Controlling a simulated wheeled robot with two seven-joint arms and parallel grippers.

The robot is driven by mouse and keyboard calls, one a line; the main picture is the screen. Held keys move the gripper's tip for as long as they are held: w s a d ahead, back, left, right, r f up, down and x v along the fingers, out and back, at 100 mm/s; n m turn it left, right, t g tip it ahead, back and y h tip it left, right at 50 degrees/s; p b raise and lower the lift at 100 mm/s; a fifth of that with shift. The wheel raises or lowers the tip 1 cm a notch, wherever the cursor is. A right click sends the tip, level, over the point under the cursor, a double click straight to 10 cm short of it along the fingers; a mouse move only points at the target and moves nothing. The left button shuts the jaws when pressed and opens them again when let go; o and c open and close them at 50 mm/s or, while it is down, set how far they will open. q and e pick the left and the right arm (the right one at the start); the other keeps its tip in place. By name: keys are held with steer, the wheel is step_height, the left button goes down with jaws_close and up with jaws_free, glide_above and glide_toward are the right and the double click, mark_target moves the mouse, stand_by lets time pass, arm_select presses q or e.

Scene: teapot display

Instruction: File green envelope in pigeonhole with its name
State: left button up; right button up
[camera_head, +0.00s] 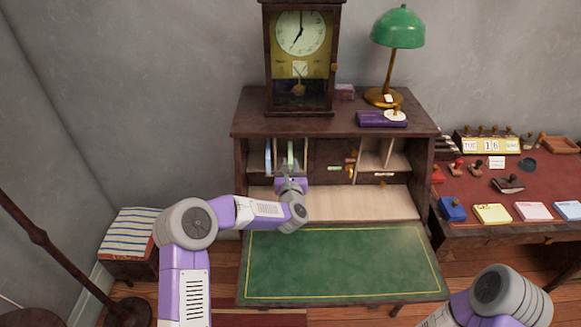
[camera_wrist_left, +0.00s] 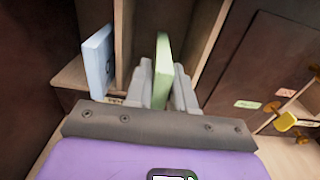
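The green envelope (camera_head: 290,153) stands upright, almost edge-on, at the mouth of a pigeonhole on the left side of the desk hutch. In the left wrist view the green envelope (camera_wrist_left: 162,68) sits between the fingers of my left gripper (camera_wrist_left: 163,85), which look closed around its near end. In the head view my left gripper (camera_head: 290,180) is just in front of the hutch. A pale blue envelope (camera_wrist_left: 98,62) stands in the compartment to the left, past a wooden divider. Name labels are too small to read. My right gripper is out of view.
A dark door with small labels and a yellow knob (camera_wrist_left: 285,122) lies right of the pigeonholes. The green writing surface (camera_head: 340,262) is clear. A clock (camera_head: 299,70) and green lamp (camera_head: 398,27) stand on top. A side desk (camera_head: 520,190) holds stamps and notepads.

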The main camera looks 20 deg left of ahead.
arm_select(q)
steer(key=o, duration=0.5)
steer(key=shift+c, duration=0.2)
steer(key=shift+s, duration=0.1)
steer(key=p+v, duration=0.1)
steer(key=v, duration=0.6)
steer(key=shift+s, duration=0.2)
steer(key=shift+r, duration=0.1)
